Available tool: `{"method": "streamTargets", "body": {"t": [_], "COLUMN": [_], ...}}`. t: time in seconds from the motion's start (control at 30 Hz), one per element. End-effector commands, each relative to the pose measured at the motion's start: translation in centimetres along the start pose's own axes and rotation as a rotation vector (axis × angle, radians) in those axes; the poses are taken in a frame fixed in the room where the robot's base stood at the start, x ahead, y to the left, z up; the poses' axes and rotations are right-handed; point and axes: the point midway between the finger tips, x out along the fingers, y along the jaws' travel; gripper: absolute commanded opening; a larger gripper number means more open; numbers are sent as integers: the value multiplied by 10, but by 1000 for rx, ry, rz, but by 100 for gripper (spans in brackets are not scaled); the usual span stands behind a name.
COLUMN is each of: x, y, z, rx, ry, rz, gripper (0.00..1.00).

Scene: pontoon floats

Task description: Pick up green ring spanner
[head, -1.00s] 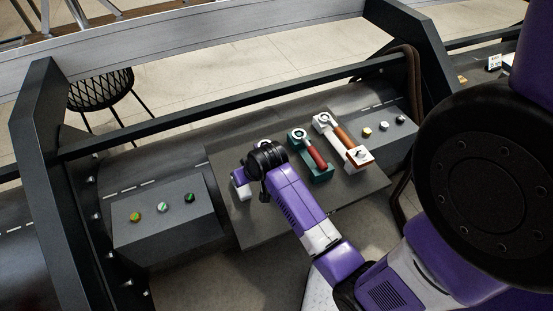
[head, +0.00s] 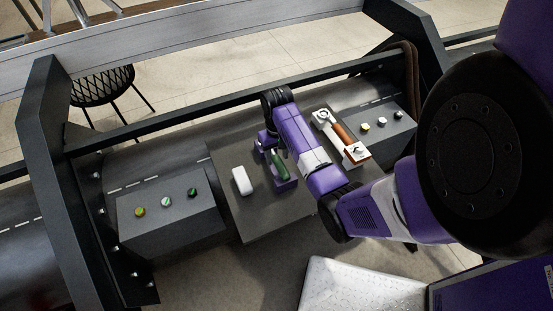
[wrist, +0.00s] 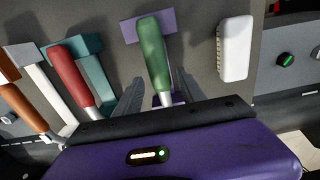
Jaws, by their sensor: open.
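The green ring spanner shows its green handle (head: 280,164) in the head view, lying on a purple holder (head: 290,185) on the dark grey board. In the wrist view the green handle (wrist: 153,55) points up the picture, and its metal shaft runs down between my fingers. The spanner's ring end is hidden behind my gripper's body there. My gripper (wrist: 160,92) is open, one finger on each side of the metal shaft. I cannot tell whether either finger touches it. In the head view my arm partly covers the holder.
A red-handled tool (wrist: 68,75) on a teal holder (wrist: 92,62) lies left in the wrist view. An orange-handled tool (head: 343,132) sits on a white holder (head: 329,119). A white block (head: 242,181) lies left of the spanner. Grey boxes with buttons (head: 165,215) flank the board.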

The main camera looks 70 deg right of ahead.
Motion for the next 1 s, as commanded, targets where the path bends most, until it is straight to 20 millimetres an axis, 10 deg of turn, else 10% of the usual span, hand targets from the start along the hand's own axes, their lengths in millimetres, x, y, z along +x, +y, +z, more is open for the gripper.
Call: {"method": "streamTargets", "body": {"t": [0.43,0.7,1.0], "x": [23,22,22], "y": [0,0,0], "z": [0,0,0], "rx": [1,1,1], "ry": [1,1,2], "rz": [0,0,0], "gripper": [47,0,0]}}
